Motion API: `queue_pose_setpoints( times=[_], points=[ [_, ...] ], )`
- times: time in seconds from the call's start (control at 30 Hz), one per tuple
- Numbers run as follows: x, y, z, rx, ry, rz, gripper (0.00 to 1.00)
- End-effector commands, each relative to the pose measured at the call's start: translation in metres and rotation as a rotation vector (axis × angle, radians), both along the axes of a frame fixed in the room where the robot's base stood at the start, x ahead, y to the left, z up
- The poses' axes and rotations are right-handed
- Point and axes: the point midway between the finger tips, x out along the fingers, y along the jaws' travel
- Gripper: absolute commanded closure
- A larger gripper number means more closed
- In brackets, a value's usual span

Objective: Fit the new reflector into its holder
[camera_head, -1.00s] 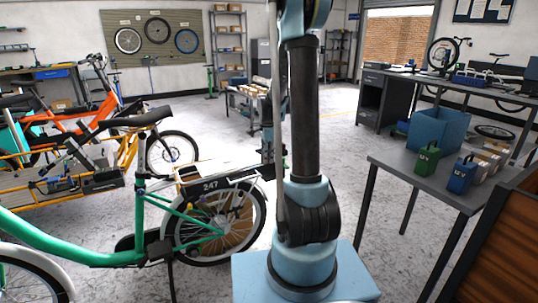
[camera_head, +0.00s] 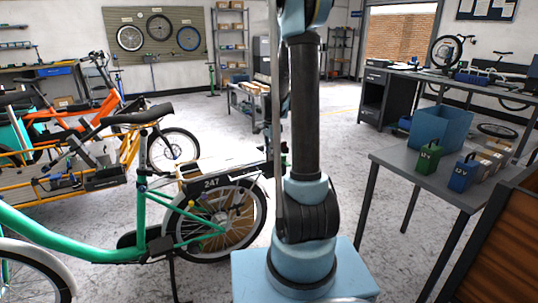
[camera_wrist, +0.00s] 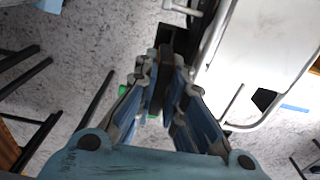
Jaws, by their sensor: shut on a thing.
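In the wrist view my gripper (camera_wrist: 164,72) is shut on a thin dark piece (camera_wrist: 164,85), seen edge-on. It may be the reflector, but its face does not show. A black part (camera_wrist: 176,38) lies just beyond the fingertips, beside a white panel with metal tubing (camera_wrist: 250,55); I cannot tell whether it is the holder or whether the held piece touches it. In the head view the green cargo bike (camera_head: 90,252) with the 247 plate (camera_head: 212,183) stands left of my arm.
A grey table (camera_head: 385,157) at the right bears a green box (camera_head: 428,160), a blue box (camera_head: 462,173) and a blue bin (camera_head: 440,128). An orange bike (camera_head: 85,118) and a yellow one (camera_head: 40,185) stand at the left. The floor behind is mostly clear.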

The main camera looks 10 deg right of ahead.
Motion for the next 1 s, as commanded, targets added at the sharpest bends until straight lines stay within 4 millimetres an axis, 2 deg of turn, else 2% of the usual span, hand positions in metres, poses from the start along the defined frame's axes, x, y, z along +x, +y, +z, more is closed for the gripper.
queue_pose_setpoints(
  times=[1.0],
  points=[
    [0.001, 0.0, -0.037, 0.0, 0.0, 0.001, 1.0]
  ],
)
